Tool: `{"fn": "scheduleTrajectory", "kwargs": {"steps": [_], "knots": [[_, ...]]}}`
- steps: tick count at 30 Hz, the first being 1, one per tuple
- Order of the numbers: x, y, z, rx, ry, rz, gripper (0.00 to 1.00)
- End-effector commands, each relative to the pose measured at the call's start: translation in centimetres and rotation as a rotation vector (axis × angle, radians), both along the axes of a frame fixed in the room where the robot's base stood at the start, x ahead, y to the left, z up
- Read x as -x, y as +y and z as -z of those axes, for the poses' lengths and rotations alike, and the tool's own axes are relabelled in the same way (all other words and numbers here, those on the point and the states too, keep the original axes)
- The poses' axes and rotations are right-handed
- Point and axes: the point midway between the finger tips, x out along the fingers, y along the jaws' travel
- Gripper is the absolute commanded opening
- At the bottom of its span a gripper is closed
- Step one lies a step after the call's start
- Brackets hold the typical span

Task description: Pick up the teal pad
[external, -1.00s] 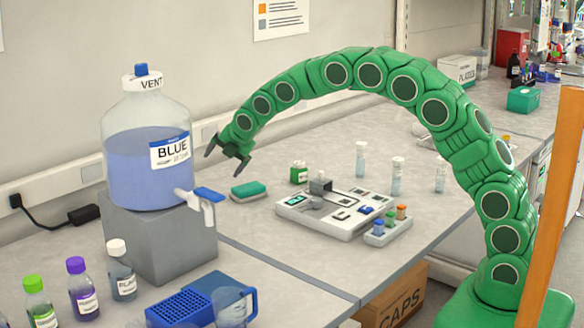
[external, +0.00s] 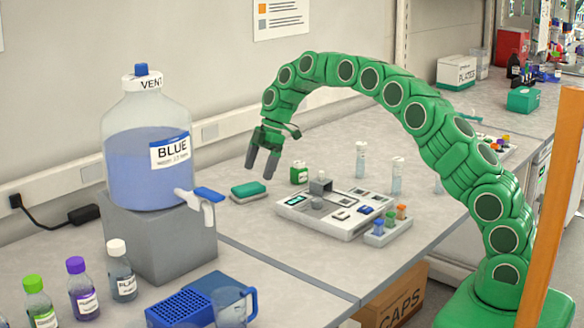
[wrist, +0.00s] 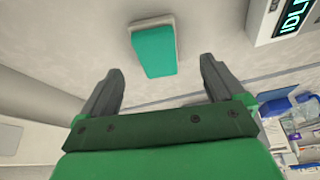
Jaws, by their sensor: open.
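The teal pad (external: 249,188) lies flat on the bench, a teal top over a pale grey underside. It stands between the large blue-liquid bottle and the white instrument. My gripper (external: 262,172) is open and empty, pointing down, above and slightly to the right of the pad in the external view. In the wrist view the pad (wrist: 153,50) shows whole, beyond the fingertips and near the middle of the gap between them. The gripper (wrist: 160,82) does not touch it.
The bottle marked BLUE (external: 150,160) stands on a grey block (external: 165,245) left of the pad, its tap sticking out towards it. A small green bottle (external: 299,173) and the white instrument (external: 335,212) stand to the right. Bare bench lies around the pad.

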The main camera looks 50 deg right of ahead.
Motion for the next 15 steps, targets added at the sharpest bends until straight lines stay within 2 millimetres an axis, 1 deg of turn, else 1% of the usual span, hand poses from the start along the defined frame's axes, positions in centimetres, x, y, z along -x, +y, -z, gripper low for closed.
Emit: {"fn": "scheduleTrajectory", "kwargs": {"steps": [3,11,15], "knots": [[-0.1,0.5,1.1,0.001,-0.001,-0.001,0.96],[-0.5,1.3,2.5,0.002,-0.003,0.000,0.96],[-0.9,2.3,4.0,0.002,-0.002,-0.001,0.96]]}}
